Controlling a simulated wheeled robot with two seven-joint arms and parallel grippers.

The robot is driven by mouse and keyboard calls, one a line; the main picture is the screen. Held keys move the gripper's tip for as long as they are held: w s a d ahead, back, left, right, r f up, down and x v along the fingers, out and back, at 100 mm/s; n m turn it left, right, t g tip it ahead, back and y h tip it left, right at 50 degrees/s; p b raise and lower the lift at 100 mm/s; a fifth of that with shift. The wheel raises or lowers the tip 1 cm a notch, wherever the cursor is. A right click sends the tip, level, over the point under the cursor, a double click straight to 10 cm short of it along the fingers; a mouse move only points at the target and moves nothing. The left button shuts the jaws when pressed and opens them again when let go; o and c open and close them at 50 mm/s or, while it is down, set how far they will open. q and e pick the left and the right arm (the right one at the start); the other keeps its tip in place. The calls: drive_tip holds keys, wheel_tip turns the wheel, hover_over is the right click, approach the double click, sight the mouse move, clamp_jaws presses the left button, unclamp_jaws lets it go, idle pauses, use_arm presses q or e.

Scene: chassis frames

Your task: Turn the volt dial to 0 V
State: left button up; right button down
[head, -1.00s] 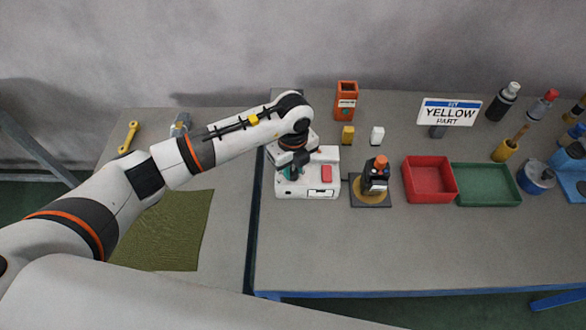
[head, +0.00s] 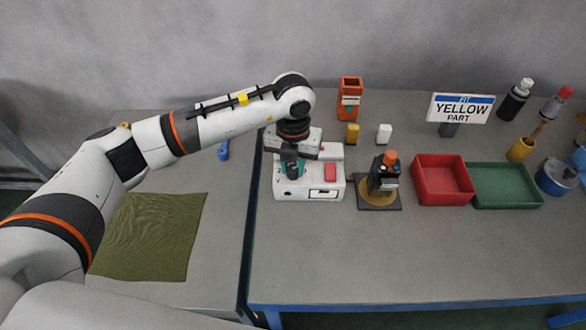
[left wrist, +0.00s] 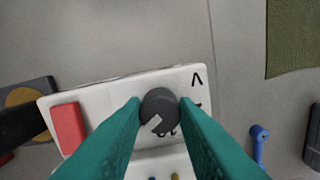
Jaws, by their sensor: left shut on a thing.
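A white box (head: 310,188) with a red button (head: 330,172) stands near the left edge of the right-hand table. Its dark grey round dial (left wrist: 160,106) shows in the left wrist view, with a pale pointer mark toward the lower left of that picture. A printed "V" (left wrist: 197,78) sits beside the dial; other markings are mostly hidden by the fingers. My left gripper (left wrist: 161,112) is shut on the dial, one teal finger on each side. In the head view my left gripper (head: 292,170) reaches down onto the box and hides the dial. My right gripper is not in view.
A black device with an orange top (head: 387,172) stands on a dark pad right of the box. A red tray (head: 443,198) and a green tray (head: 508,204) lie farther right. Yellow and white blocks stand behind. The table front is clear.

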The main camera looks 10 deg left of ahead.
sight(293, 169)
use_arm(q)
drive_tip(key=shift+m, duration=0.4)
drive_tip(key=shift+b, duration=0.3)
drive_tip(key=o, duration=1)
drive_tip(key=shift+r, duration=0.1)
drive_tip(key=shift+w+r, duration=0.1)
drive_tip(key=shift+r, duration=0.3)
wheel_tip(293, 169, up, 11)
drive_tip(key=b, duration=0.3)
